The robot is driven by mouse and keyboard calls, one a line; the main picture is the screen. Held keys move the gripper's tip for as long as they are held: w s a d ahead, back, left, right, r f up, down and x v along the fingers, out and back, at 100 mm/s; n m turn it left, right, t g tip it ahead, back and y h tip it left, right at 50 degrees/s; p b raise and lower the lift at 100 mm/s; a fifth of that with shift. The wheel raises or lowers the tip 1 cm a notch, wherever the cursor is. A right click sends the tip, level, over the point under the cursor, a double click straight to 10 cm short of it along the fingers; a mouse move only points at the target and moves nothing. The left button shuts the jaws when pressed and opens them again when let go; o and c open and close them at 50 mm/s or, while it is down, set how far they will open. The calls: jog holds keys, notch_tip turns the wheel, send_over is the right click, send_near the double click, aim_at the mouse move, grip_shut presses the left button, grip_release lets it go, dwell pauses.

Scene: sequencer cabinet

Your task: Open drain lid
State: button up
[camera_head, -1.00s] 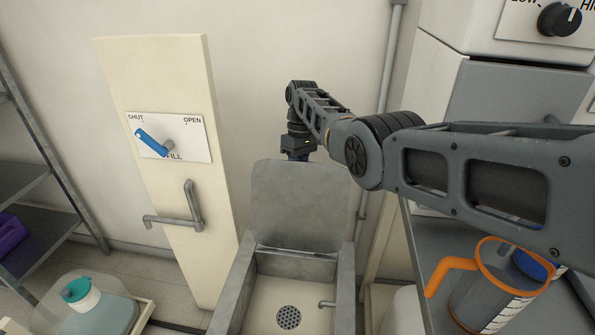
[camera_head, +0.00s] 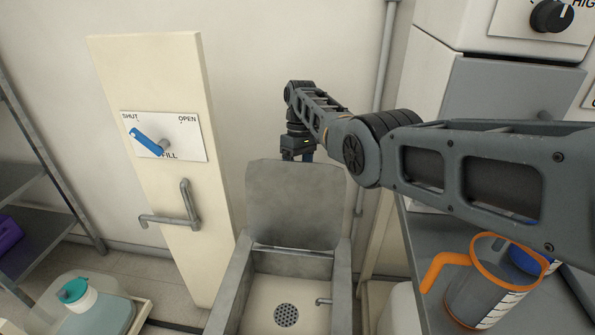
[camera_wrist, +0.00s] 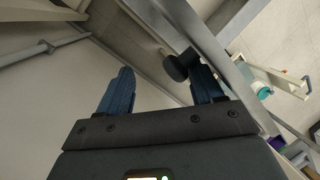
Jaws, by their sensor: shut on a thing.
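The drain lid (camera_head: 295,205) is a grey metal plate. It stands raised, nearly upright, at the back of the open basin (camera_head: 240,285), whose floor has a round drain grate (camera_head: 286,315). My gripper (camera_head: 297,158) is at the lid's top edge, with its fingertips hidden behind the plate. In the wrist view my gripper (camera_wrist: 163,85) shows two blue fingers some way apart. A dark round knob (camera_wrist: 178,66) sits against the inner side of the right finger, beside the grey plate. My gripper is shut on the lid; the exact contact is hard to see.
A cream panel (camera_head: 160,240) with a blue-handled valve (camera_head: 148,141) and a pipe spout stands left of the basin. A jug with an orange handle (camera_head: 495,280) stands on the right-hand grey surface, below my arm. A capped bottle (camera_head: 90,305) sits at the lower left.

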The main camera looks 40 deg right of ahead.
jog(key=v, duration=0.7)
jog(key=shift+r+b, duration=0.3)
jog(key=shift+r, duration=0.1)
jog(key=shift+w, duration=0.1)
jog(key=shift+d, duration=0.1)
